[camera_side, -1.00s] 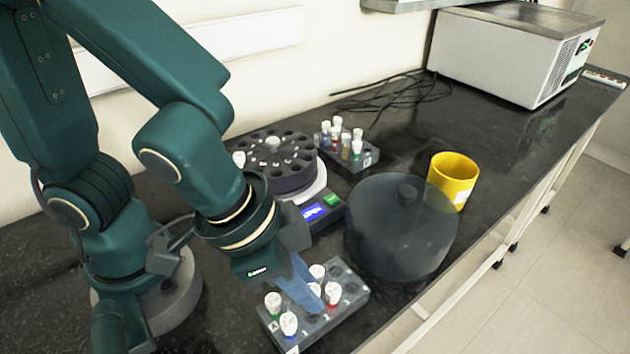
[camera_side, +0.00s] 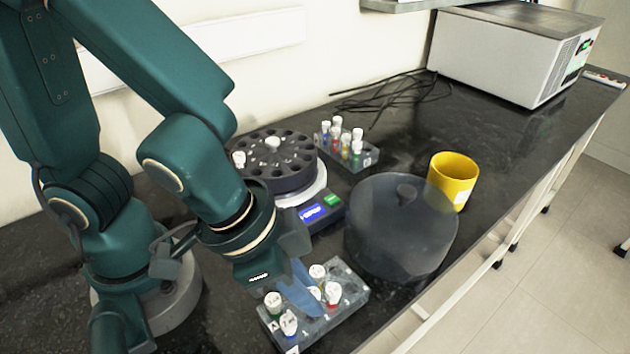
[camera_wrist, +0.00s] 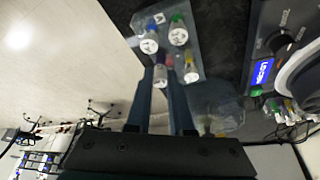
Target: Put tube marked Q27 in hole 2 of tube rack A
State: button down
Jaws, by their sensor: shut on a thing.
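The near rack (camera_side: 349,306) is a grey block with several white-capped tubes in it. My gripper (camera_side: 308,303) reaches down over its middle. In the wrist view, my gripper (camera_wrist: 160,78) is shut on a white-capped tube (camera_wrist: 160,73), which in the side view (camera_side: 315,292) is partly hidden by the blue fingers. Beside it stand a red tube (camera_side: 332,293), a yellow tube (camera_side: 318,271), a green tube (camera_side: 273,299) and a blue tube (camera_side: 289,323). The cap writing is too small to read, and I cannot tell whether the held tube's lower end is in a hole.
A second rack (camera_side: 371,158) with several tubes stands behind. A dark centrifuge rotor (camera_side: 290,175) holds at least one tube at left. A round translucent lid (camera_side: 400,235) stands close to the near rack, with a yellow mug (camera_side: 453,180) beyond.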

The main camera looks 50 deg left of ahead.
jog(key=shift+f, duration=0.2)
jog(key=shift+f, duration=0.35)
jog(key=shift+f, duration=0.55)
jog(key=shift+c, duration=2)
grip_release()
jog(key=shift+r, duration=0.1)
jog(key=shift+r, duration=2.95)
